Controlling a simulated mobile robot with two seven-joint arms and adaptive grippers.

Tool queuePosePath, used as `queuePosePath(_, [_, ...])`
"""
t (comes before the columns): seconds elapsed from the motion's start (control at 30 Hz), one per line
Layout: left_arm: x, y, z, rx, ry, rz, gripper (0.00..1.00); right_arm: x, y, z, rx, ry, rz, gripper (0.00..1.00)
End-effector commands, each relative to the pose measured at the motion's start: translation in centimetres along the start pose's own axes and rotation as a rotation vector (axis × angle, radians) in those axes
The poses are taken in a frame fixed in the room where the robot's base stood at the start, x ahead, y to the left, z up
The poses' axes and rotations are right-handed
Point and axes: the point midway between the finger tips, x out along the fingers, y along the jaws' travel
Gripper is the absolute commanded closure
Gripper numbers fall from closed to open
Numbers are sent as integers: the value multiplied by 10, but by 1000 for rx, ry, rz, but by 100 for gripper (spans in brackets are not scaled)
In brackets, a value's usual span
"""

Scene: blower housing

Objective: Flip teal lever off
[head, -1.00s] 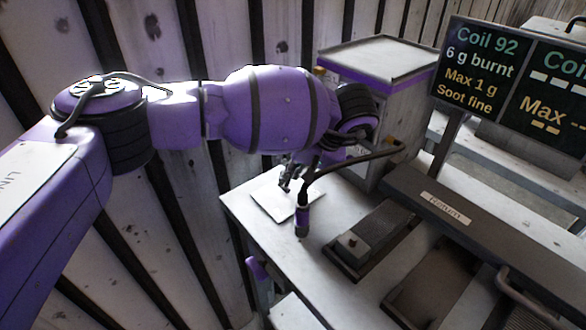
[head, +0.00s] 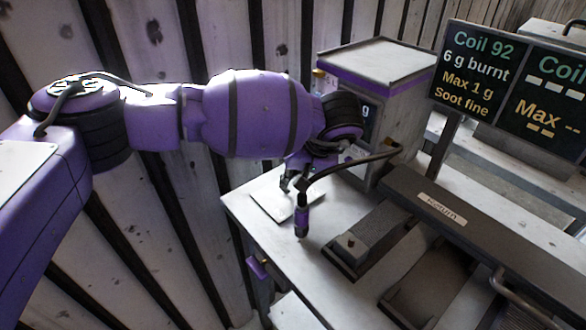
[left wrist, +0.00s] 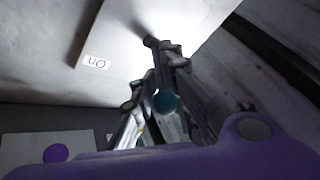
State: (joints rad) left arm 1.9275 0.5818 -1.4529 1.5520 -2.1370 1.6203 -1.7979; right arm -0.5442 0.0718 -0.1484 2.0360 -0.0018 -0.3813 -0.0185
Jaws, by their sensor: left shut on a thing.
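In the left wrist view, the round teal knob of the lever (left wrist: 166,102) shows between the fingers of my left gripper (left wrist: 160,74). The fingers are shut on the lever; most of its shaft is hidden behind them. A white label (left wrist: 97,62) reading "on", upside down in this view, is on the pale surface beside the fingers. In the head view, my left gripper (head: 287,183) is low in front of the grey box (head: 400,110), above the table's left end. The lever cannot be made out there. My right gripper is in neither view.
A black hose with a purple end (head: 302,218) arches beside my gripper. A white plate (head: 272,208) lies on the table (head: 290,255). A dark block (head: 350,246), a beam labelled "Return" (head: 470,232) and a sign (head: 475,70) stand to the right. Plank walls are close on the left.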

Motion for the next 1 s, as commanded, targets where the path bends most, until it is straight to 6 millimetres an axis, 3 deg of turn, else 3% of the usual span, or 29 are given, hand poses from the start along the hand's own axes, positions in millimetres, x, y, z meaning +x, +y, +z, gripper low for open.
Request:
queuePosePath(0.13, [0,-5,-4,-8,3,-12,100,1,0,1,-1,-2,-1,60])
queuePosePath(0.17, [0,-5,-4,-8,3,-12,88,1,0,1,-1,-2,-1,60])
queuePosePath(0.3, [1,-4,-3,-7,2,-10,70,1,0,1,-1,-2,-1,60])
queuePosePath(0.67, [-2,-2,-2,-3,1,-5,70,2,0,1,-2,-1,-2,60])
queuePosePath(0.77, [-13,-1,-2,-3,2,-3,70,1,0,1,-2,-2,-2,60])
queuePosePath(1.0, [-63,-2,-3,-3,5,-4,70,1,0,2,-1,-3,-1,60])
